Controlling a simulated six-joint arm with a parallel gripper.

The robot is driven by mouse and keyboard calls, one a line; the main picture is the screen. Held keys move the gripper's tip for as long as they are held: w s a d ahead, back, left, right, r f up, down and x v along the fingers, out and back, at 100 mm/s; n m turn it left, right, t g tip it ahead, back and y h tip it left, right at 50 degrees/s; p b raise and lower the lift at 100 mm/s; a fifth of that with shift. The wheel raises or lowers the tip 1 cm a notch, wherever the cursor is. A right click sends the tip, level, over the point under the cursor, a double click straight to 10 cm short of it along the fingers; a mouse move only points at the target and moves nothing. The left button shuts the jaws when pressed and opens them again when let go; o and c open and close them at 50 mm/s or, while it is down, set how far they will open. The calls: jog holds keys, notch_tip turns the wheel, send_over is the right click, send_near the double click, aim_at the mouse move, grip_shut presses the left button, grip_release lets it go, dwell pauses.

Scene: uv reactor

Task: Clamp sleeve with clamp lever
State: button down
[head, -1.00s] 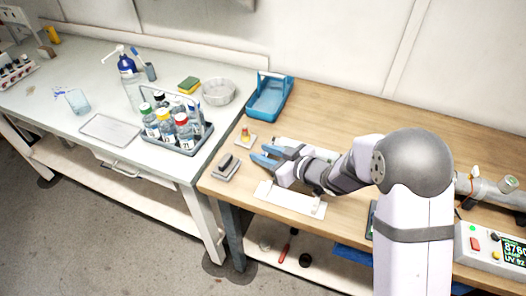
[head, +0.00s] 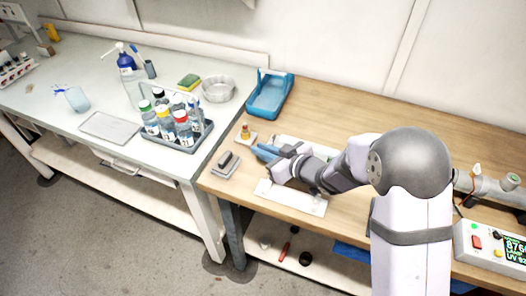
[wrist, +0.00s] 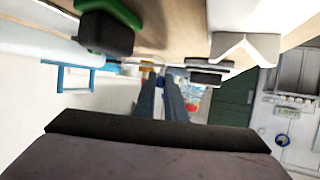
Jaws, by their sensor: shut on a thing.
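My gripper (head: 264,152) has blue fingers and points left, low over the wooden bench, above a fixture with a white base plate (head: 285,201). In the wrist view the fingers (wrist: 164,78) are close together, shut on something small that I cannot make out. A white V-shaped block (wrist: 245,48) and a black part with a green top (wrist: 105,28) are close to the wrist camera, apart from the fingers. My wrist and arm cover much of the fixture in the head view. I cannot clearly tell the sleeve or the clamp lever.
A grey block on a plate (head: 227,164) and a small orange peg on a base (head: 245,135) stand just beyond the fingertips. A blue tray (head: 270,95) is behind. A bottle rack (head: 178,135) stands on the left table. A control box (head: 490,245) is at the right.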

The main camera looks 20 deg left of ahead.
jog(key=shift+w+a+f+m+t+h+b, duration=0.1)
jog(key=shift+a+m+t+h+b, duration=0.65)
jog(key=shift+b, duration=0.75)
jog(key=shift+a+f+m+t+h+b, duration=0.1)
jog(key=shift+a+m+t+h+b, duration=0.25)
jog(key=shift+m+t+b, duration=0.9)
jog(key=shift+w+a+r+m+t+h+b, duration=0.15)
jog(key=shift+a+m+t+h+b, duration=0.2)
jog(key=shift+a+h+b, duration=0.35)
jog(key=shift+w+a+r+m+t+h+p, duration=0.1)
jog(key=shift+w+a+m+t+h+p, duration=0.1)
jog(key=shift+m+t+h+p, duration=0.3)
jog(key=shift+w+a+r+m+t+h+p, duration=0.1)
jog(key=shift+w+a+m+t+h+p, duration=0.1)
jog(key=shift+m+h+p, duration=0.4)
jog(key=p, duration=0.1)
jog(key=m+h+p, duration=0.1)
jog(key=p, duration=0.1)
jog(key=shift+w+a+m+t, duration=0.25)
jog(key=shift+w+t, duration=0.1)
jog(key=shift+w, duration=0.1)
jog(key=c, duration=1.8)
grip_release()
jog(key=shift+f, duration=0.1)
